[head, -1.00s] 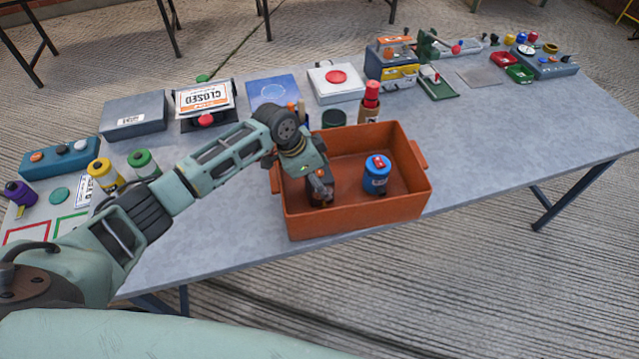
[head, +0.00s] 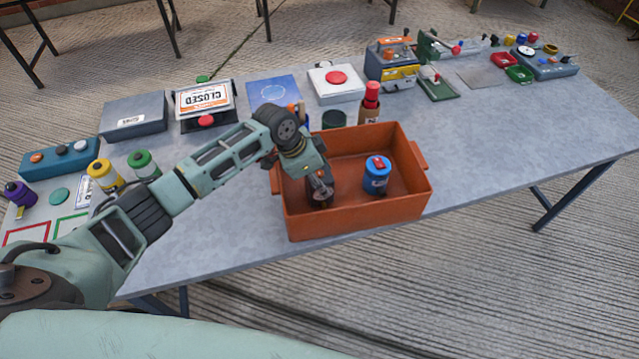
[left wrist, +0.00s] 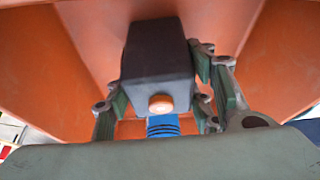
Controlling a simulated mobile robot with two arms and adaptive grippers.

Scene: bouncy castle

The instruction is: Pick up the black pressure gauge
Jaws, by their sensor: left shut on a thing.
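My left gripper (head: 320,188) reaches down into the left part of the orange bin (head: 365,215). In the left wrist view the gripper (left wrist: 160,90) is shut on the black pressure gauge (left wrist: 157,50). It shows there as a dark, boxy body with a round orange piece on its near face. In the head view the fingers mostly hide the gauge, and I cannot tell whether it touches the bin floor. My right gripper is not in view.
A blue canister (head: 376,178) with a red top stands in the bin, right of my gripper; its ribbed blue side also shows in the left wrist view (left wrist: 162,126). A red-topped bottle (head: 370,100) stands behind the bin. The table's front right is clear.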

